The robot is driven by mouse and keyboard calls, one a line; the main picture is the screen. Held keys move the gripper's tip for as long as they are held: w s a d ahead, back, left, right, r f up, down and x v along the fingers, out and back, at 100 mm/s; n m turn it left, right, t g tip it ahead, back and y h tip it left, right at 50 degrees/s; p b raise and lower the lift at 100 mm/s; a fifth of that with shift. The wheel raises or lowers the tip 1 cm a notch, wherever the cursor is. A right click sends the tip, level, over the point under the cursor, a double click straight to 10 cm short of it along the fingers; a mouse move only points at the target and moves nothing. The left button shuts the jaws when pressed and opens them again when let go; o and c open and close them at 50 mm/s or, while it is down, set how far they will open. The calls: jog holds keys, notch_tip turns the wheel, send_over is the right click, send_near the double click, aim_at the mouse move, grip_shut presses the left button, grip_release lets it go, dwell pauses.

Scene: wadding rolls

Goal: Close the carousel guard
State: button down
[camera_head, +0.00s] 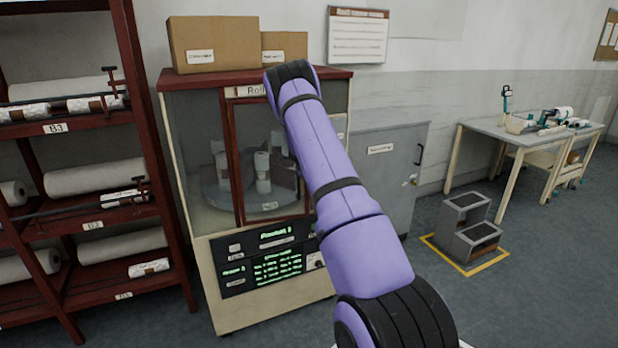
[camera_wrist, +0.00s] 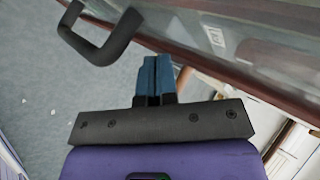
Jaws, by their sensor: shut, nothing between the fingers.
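The carousel cabinet (camera_head: 200,255) has a cream body and a red top. The guard (camera_head: 235,160) is a red-framed clear panel on its front, partly hidden by my arm. I cannot tell how far open it stands. Behind it, pale rolls stand on a round grey carousel (camera_head: 225,198). My gripper is hidden behind my arm in the head view. In the wrist view my gripper (camera_wrist: 153,76) has its blue fingers together, with nothing between them. A dark U-shaped handle (camera_wrist: 85,48) is ahead and left of the fingertips, apart from them. A red-brown edge runs diagonally beyond the fingers.
A red shelf rack (camera_head: 150,120) with white rolls stands close at left. Cardboard boxes (camera_head: 212,42) sit on the cabinet. A grey cupboard (camera_head: 388,165), a step stool (camera_head: 468,228) and a workbench (camera_head: 480,128) are to the right. Floor between stool and bench is clear.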

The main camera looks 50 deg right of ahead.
jog(key=shift+w+d+n+t, duration=0.3)
jog(key=shift+w+d+n, duration=0.1)
jog(key=shift+w+d, duration=0.4)
jog(key=shift+w+a, duration=0.1)
jog(key=shift+w, duration=0.05)
jog(key=shift+a, duration=0.1)
